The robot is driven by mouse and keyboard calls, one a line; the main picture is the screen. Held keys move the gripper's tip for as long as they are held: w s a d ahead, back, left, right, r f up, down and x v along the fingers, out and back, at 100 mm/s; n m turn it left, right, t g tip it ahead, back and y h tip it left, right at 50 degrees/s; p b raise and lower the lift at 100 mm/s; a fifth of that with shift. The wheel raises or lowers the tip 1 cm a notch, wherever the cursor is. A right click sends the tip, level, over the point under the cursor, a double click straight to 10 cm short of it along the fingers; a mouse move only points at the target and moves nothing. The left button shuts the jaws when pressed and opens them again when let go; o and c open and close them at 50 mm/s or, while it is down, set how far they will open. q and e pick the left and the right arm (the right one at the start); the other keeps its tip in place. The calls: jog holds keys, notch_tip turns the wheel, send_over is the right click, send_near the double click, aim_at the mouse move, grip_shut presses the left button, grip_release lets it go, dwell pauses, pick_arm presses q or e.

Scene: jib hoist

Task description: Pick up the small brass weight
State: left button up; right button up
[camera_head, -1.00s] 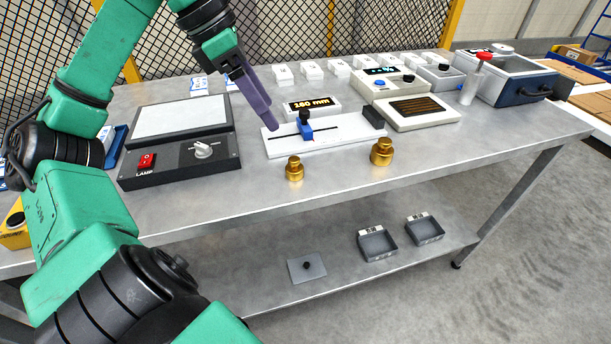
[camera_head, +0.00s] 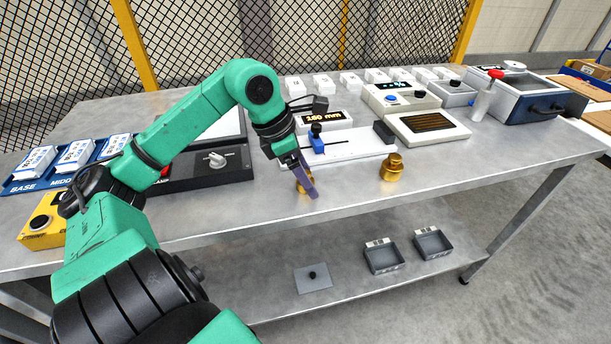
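The small brass weight (camera_head: 299,186) stands on the metal table near its front edge, mostly hidden behind the fingers of my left gripper (camera_head: 309,190). The fingers point down and sit right at the weight. From this angle I cannot tell whether they are closed on it or only around or in front of it. The larger brass weight (camera_head: 391,168) stands upright to the right, apart from the gripper. My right gripper is not in view.
Just behind is a white slide gauge (camera_head: 350,146) with a blue slider (camera_head: 317,144) and a display (camera_head: 323,118). Grey trays (camera_head: 383,257) lie on the lower shelf. The table's front right is clear.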

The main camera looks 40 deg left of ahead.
pick_arm(q)
grip_shut()
